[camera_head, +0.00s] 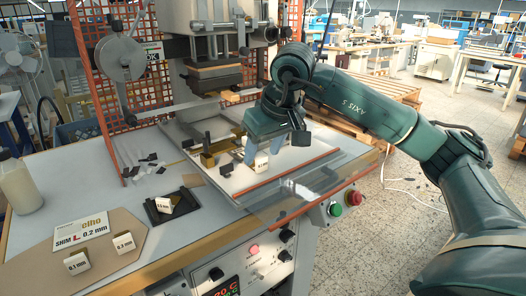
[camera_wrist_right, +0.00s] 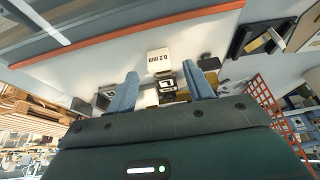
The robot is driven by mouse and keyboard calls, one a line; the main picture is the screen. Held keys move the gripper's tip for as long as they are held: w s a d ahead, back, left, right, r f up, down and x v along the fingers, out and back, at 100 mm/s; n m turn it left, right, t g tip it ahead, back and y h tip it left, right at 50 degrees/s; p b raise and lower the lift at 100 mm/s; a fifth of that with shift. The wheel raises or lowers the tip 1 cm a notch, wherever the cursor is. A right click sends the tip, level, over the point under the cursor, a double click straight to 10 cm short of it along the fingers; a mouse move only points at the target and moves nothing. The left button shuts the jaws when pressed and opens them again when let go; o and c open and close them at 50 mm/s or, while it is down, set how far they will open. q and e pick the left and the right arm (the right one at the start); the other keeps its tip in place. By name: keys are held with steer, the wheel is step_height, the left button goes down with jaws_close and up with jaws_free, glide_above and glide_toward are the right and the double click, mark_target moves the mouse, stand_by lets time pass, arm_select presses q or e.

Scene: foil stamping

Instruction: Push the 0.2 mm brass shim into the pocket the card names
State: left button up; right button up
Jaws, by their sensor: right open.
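My right gripper (camera_head: 260,155) is open over the pale plate of the press, fingers pointing down. A white block (camera_wrist_right: 158,57) marked 0.2 mm lies just beyond its fingertips in the right wrist view, apart from them. The same block (camera_head: 262,163) shows by the fingertips in the head view. I cannot make out the thin brass shim itself. A brass-coloured fixture (camera_head: 211,157) and small black blocks stand beside it on the plate. The card (camera_head: 81,230) at the left reads "SHIM L 0.2 mm". The pockets are too small to tell apart. My left gripper is not in view.
Blocks marked 0.1 mm (camera_head: 76,263) and 0.3 mm (camera_head: 123,242) stand on the brown mat (camera_head: 52,265). A black tray (camera_head: 155,212) holds another white block. The press head (camera_head: 212,73) hangs behind my gripper. A bottle (camera_head: 18,185) stands at the left edge.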

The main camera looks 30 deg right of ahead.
steer(key=v, duration=1.2)
steer(key=shift+r, duration=0.2)
